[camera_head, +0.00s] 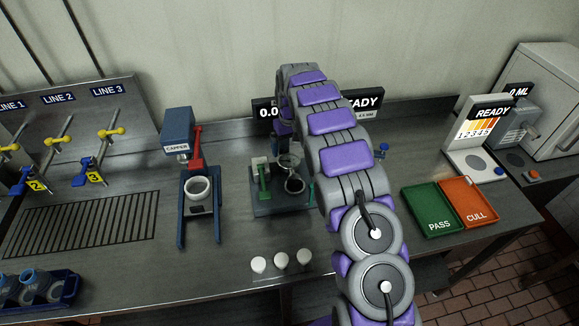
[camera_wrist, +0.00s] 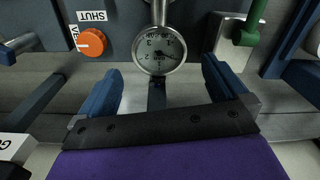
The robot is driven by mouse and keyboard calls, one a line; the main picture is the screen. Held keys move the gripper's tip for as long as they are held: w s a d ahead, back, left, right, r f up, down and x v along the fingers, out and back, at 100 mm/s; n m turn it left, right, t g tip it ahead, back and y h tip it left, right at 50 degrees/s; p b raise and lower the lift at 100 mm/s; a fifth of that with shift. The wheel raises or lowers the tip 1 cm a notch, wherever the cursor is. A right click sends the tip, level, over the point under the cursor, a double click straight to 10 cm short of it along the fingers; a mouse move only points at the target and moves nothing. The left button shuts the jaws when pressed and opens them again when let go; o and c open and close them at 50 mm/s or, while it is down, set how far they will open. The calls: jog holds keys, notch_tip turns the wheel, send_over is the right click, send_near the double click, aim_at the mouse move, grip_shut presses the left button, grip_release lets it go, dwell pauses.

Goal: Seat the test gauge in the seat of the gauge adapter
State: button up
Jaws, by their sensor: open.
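The test gauge (camera_wrist: 159,51), a round white dial with a metal rim, is at the upper middle of the wrist view. A metal stem (camera_wrist: 159,14) runs from it to the top edge. My gripper (camera_wrist: 163,68) is open, with one blue finger to each side and the dial between and just beyond the tips. No finger visibly touches the gauge. A dark strip lies below the dial. I cannot clearly make out the gauge adapter or its seat. In the head view my arm hides the gripper.

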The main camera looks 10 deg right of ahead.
aim_at(289, 160)
notch_tip(289, 160, down, 3)
jog(key=shift+r, duration=0.15)
jog(key=shift+w+f+b, duration=0.15)
jog(key=shift+f+b, duration=0.1)
jog(key=shift+f, duration=1.1)
jog(key=shift+w+f+b, duration=0.1)
jog(key=shift+f+b, duration=0.1)
jog(key=shift+f, duration=1.1)
jog(key=shift+c, duration=0.2)
jog(key=c, duration=1)
jog(key=shift+r, duration=0.1)
jog(key=shift+c, duration=0.2)
